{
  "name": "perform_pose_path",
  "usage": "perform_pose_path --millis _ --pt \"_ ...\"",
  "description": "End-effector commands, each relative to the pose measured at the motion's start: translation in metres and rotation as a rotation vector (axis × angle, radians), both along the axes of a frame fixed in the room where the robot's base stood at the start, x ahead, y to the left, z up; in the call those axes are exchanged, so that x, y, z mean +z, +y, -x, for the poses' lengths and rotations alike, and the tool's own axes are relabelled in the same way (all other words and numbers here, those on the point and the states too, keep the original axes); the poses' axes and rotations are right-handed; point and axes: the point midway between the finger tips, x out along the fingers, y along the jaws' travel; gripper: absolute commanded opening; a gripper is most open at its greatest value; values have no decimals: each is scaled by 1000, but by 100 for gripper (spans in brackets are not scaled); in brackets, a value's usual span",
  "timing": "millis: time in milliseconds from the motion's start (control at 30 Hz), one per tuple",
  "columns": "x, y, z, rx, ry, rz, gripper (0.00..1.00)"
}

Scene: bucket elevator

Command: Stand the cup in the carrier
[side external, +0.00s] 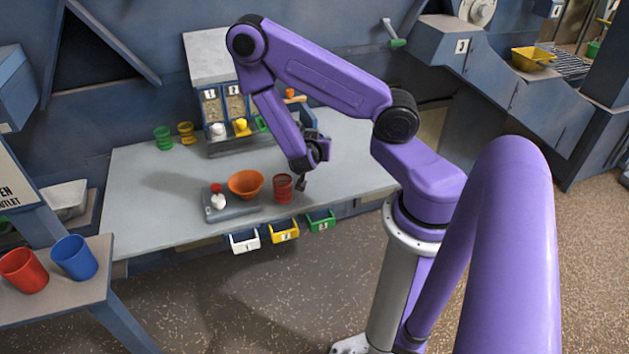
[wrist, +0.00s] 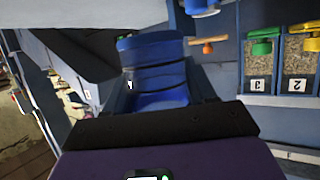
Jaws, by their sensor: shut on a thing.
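A red ribbed cup (side external: 283,188) is upright over the worktable, just right of the orange bowl. A blue ribbed object (wrist: 155,75) shows beyond the bar. I cannot tell which thing is the carrier.
An orange bowl (side external: 245,183) and a grey tray (side external: 238,211) with a red-and-white item are left of the cup. Small bins (side external: 284,231) hang at the front edge. Numbered hoppers (side external: 212,106) and green (side external: 162,138) and yellow (side external: 186,132) cups stand behind. The table's right part is clear.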

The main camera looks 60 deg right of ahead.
Motion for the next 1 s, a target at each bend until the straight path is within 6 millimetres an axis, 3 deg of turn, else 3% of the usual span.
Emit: perform_pose_path --millis 1000 --pt "-77 0 0 3 2 0 26"
